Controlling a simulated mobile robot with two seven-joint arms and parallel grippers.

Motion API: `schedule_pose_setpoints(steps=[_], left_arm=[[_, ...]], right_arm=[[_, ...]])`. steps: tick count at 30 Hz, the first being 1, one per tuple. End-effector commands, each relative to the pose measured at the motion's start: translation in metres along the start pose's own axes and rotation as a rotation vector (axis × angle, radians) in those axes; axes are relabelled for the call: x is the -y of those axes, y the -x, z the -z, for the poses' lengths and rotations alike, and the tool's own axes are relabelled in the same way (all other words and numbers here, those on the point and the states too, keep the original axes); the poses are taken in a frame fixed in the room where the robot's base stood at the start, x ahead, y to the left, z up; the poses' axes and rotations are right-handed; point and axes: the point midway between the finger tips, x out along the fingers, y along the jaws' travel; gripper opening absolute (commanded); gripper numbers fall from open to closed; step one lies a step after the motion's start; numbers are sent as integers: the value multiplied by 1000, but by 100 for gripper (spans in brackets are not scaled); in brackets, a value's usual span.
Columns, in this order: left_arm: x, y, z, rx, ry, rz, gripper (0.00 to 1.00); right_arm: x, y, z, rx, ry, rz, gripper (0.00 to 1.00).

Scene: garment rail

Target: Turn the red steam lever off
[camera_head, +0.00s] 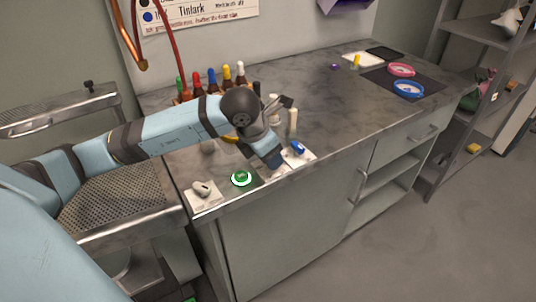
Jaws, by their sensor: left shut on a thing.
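My left gripper (273,158) reaches down to the front edge of the grey counter. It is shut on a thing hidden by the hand. I cannot make out a red steam lever; the hand covers the spot between the green round button (241,178) and the blue control (298,148). The blue control sits on a white plate just right of the gripper. A grey knob or lever (202,187) sits on another white plate at the counter's left corner. My right gripper is out of view.
Several bottles with coloured caps (211,80) stand behind my left arm, below a red hose (172,40). A pink ring (401,69) and a blue ring (408,88) lie on a dark mat at the right. The middle of the counter is clear.

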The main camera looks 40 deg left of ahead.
Motion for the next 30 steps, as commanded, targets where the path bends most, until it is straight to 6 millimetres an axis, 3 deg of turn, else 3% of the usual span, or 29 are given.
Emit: schedule_pose_setpoints(steps=[10, 11, 13, 14, 23, 26, 30], left_arm=[[-1, 1, -1, 2, 4, -2, 23], [-1, 1, -1, 2, 4, -2, 54], [0, 1, -1, 2, 3, -2, 70], [0, 0, -1, 1, 3, -1, 72], [0, 3, 0, 1, 2, -1, 72], [0, 12, -1, 2, 2, -1, 72], [-1, 39, -2, 4, 2, -4, 72]], right_arm=[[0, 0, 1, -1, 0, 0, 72], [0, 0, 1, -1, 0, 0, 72], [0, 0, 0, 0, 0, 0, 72], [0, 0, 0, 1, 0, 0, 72], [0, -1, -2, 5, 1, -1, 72], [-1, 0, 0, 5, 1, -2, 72], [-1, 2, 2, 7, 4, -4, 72]])
